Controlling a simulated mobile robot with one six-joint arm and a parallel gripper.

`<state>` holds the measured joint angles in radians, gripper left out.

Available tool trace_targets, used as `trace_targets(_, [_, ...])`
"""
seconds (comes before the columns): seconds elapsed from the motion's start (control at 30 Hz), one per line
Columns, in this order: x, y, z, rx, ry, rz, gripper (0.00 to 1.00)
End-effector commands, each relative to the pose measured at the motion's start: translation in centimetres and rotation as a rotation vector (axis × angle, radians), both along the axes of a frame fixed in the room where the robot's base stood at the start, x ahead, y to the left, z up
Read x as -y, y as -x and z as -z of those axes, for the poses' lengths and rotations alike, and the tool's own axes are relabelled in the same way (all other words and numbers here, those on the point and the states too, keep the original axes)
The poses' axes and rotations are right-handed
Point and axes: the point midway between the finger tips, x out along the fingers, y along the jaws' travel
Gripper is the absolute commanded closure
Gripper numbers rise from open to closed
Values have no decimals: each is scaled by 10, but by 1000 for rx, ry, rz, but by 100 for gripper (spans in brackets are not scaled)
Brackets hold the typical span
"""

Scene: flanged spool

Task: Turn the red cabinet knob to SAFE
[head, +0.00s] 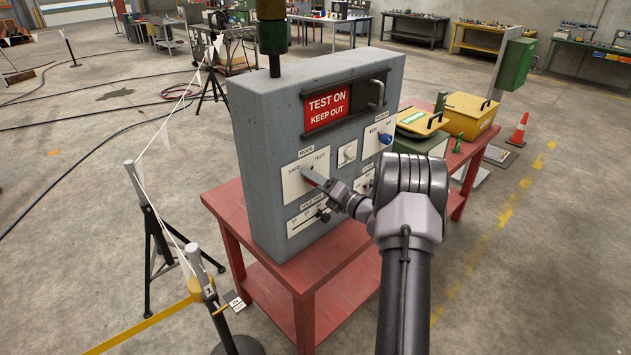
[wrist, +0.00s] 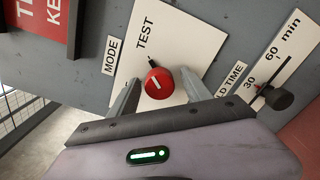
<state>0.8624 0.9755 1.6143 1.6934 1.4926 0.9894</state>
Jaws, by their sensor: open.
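The red knob (wrist: 159,83) is round with a white line on its face. It sits on the white MODE plate (wrist: 120,65), which also shows in the head view (head: 291,185) with SAFE at left and TEST at right. My gripper (wrist: 157,86) is open, with one finger on each side of the knob and the knob between them. I cannot tell whether the fingers touch it. In the wrist view TEST is readable above the knob, while SAFE is out of sight. In the head view my gripper (head: 314,178) covers the knob.
The grey cabinet (head: 250,140) stands on a red table (head: 225,205). Below the MODE plate is a HOLD TIME slider with a black handle (wrist: 278,97). A blue knob (head: 386,138) and a TEST ON sign (head: 327,106) are on the same face.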

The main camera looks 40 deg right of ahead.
Motion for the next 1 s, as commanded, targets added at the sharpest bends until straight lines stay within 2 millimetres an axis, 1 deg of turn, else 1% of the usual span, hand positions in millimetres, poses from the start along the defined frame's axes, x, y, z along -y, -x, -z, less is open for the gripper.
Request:
trace_targets(0.2, [0,-1,0,0,0,0,43])
trace_targets(0.23, [0,-1,0,0,0,0,45])
trace_targets(0.37, [0,0,0,0,0,0,71])
trace_targets(0.4, [0,0,0,0,0,0,78])
trace_targets(0.47, [0,0,0,0,0,0,90])
trace_targets(0.5, [0,0,0,0,0,0,98])
trace_targets(0.53, [0,0,0,0,0,0,100])
trace_targets(0.77, [0,0,1,2,20,0,100])
trace_targets(1.0, [0,0,2,11,140,0,100])
